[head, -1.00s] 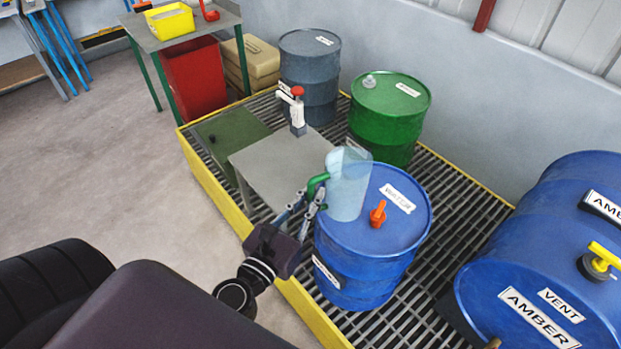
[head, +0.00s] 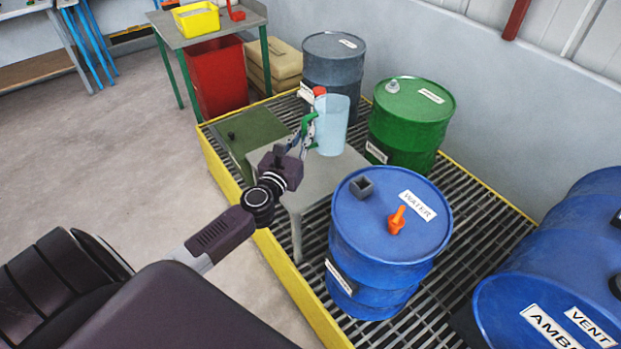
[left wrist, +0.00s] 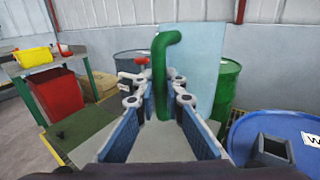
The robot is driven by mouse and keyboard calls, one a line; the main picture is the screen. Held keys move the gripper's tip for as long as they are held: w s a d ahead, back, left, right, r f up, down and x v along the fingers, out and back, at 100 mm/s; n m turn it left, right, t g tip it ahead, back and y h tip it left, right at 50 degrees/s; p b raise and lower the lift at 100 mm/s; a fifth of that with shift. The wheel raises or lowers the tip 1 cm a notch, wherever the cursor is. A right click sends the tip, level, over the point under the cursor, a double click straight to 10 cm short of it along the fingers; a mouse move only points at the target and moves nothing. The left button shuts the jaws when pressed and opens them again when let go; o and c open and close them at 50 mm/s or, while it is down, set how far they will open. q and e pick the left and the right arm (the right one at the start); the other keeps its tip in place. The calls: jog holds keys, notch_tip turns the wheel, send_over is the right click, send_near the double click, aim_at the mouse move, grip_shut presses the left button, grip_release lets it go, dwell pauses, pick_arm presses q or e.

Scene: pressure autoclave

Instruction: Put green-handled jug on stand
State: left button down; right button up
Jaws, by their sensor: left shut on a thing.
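The clear, pale blue jug (head: 332,126) with a green handle (head: 308,132) is upright over the back part of the grey stand (head: 325,178). I cannot tell whether its base touches the stand top. My left gripper (head: 304,139) is shut on the green handle, at the jug's left side. In the left wrist view the handle (left wrist: 161,75) stands between the two blue-padded fingers, with the jug body (left wrist: 200,62) behind it. The red-topped pump (head: 319,91) is mostly hidden behind the jug. My right gripper is not in view.
The blue water drum (head: 385,255) with an orange tap (head: 397,220) and a dark square socket stands right of the stand. A green drum (head: 410,120) and a grey drum (head: 335,68) stand behind. The stand's front top is clear.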

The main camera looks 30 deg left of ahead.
pick_arm(q)
notch_tip(320, 180, down, 14)
jog(key=b, duration=0.8)
jog(key=shift+f, duration=0.15)
jog(key=shift+f, duration=0.15)
jog(key=c, duration=2)
grip_release()
